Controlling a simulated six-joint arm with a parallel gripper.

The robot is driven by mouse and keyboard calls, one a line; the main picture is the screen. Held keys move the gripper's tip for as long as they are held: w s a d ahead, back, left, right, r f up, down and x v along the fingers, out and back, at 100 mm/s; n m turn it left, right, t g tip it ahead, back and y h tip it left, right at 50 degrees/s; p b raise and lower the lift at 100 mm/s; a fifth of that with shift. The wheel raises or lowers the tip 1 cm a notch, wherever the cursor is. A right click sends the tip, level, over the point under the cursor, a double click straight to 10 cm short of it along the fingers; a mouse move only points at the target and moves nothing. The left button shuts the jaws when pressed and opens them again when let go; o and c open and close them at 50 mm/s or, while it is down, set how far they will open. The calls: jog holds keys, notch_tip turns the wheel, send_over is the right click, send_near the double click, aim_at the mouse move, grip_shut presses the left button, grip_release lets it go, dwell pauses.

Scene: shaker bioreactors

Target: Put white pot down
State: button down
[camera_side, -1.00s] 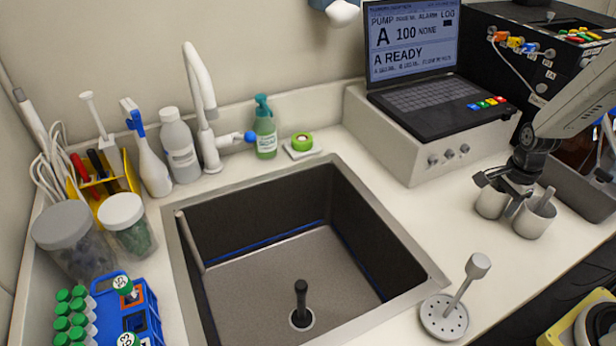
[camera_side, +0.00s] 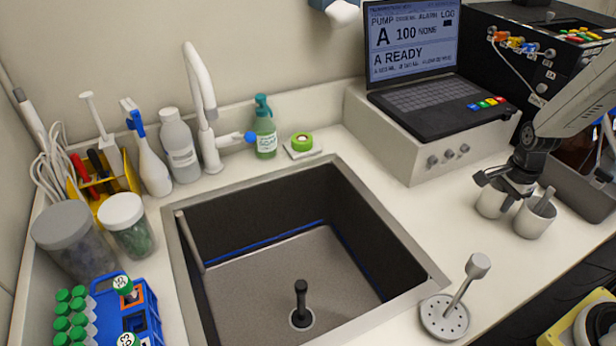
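A small white pot (camera_side: 490,204) stands on the white counter at the right, below the arm. A second pale pot (camera_side: 534,220) stands close beside it on the right, with a grey rod leaning in its mouth. My gripper (camera_side: 507,186) is dark and points down at the rims of the two pots. It covers the upper part of the left pot. I cannot tell whether its fingers touch or clasp either pot, since the fingertips are small and dark. The left pot looks upright and appears to rest on the counter.
A sink (camera_side: 290,255) fills the middle. A perforated disc with a stem (camera_side: 445,318) stands at its right corner. A laptop (camera_side: 430,90) on a white box is behind the pots, and a grey tray (camera_side: 585,190) is to their right. Counter left of the pots is clear.

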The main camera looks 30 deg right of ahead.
jog(key=shift+r, duration=4.95)
jog(key=shift+r, duration=0.45)
notch_tip(320, 180, up, 4)
jog(key=w+a+n, duration=0.7)
jog(key=a+n, duration=0.1)
jog(key=a, duration=0.4)
jog(key=w+a+n, duration=0.2)
jog(key=a+n, duration=0.8)
jog(key=a, duration=0.9)
notch_tip(320, 180, down, 31)
jog(key=shift+d+r, duration=0.15)
jog(key=shift+d, duration=0.25)
jog(key=shift+s, duration=0.1)
